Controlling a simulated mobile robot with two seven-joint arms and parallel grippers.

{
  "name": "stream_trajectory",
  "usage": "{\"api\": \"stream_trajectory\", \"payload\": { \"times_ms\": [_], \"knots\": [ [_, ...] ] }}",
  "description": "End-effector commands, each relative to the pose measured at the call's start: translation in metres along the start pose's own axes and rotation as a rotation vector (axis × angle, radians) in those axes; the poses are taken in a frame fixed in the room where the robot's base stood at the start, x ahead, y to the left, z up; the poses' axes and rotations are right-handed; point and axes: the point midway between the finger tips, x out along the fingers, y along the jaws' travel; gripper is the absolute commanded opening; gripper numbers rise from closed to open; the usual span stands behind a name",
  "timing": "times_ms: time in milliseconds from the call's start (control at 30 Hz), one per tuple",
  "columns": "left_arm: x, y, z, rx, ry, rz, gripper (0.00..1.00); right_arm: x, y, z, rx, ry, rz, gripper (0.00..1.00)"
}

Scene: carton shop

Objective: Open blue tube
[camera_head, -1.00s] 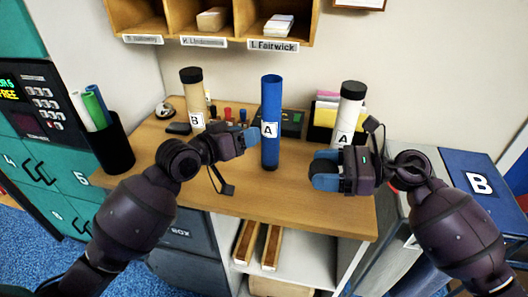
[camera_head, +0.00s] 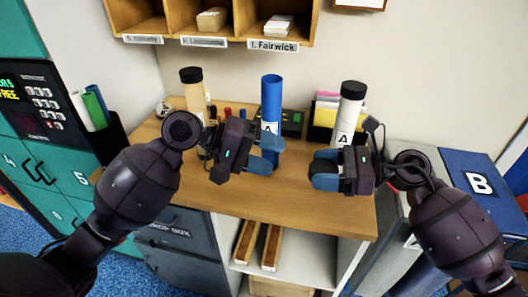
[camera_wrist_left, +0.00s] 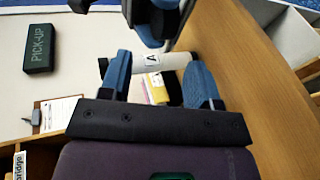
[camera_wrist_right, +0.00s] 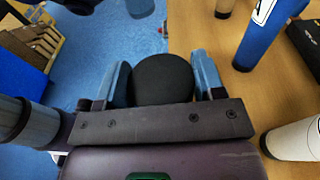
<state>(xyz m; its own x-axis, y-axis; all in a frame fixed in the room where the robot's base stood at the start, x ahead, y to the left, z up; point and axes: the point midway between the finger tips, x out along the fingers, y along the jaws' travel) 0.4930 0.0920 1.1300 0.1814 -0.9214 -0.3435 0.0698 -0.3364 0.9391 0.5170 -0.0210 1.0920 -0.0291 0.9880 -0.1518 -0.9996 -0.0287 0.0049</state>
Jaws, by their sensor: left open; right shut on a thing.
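The blue tube (camera_head: 271,98) stands upright on the desk, its label partly hidden by my left gripper. No black cap is on its top; it also shows in the right wrist view (camera_wrist_right: 264,38). My left gripper (camera_head: 266,152) is open, its fingers in front of or beside the tube's lower half. In the left wrist view I cannot make out the tube between the fingers (camera_wrist_left: 160,85). My right gripper (camera_head: 322,170) is right of the tube, shut on a round black cap (camera_wrist_right: 163,79). In the head view the cap is hidden.
A white capped tube marked A (camera_head: 347,112) stands right of the blue one, a beige capped tube (camera_head: 194,95) left. A black cup with rolls (camera_head: 113,140) stands at the desk's left. A blue box marked B (camera_head: 475,182) is at right. The front of the desk (camera_head: 285,197) is clear.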

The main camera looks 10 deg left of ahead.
Motion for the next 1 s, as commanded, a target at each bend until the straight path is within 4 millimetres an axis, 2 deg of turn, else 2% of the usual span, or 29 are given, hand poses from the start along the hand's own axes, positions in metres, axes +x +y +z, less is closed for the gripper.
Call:
{"api": "stream_trajectory", "payload": {
  "times_ms": [600,800,1000],
  "knots": [
    [0.092,0.001,0.0,0.001,0.0,0.003,0.57,0.0,0.0,0.0,0.0,-0.001,0.001,0.34],
    [0.108,0.001,0.0,0.003,0.001,0.002,0.57,0.0,0.0,0.0,0.0,0.0,0.001,0.34],
    [0.113,0.001,0.0,0.004,0.002,0.001,0.57,0.0,0.0,0.0,0.0,0.0,0.001,0.34]
  ]
}}
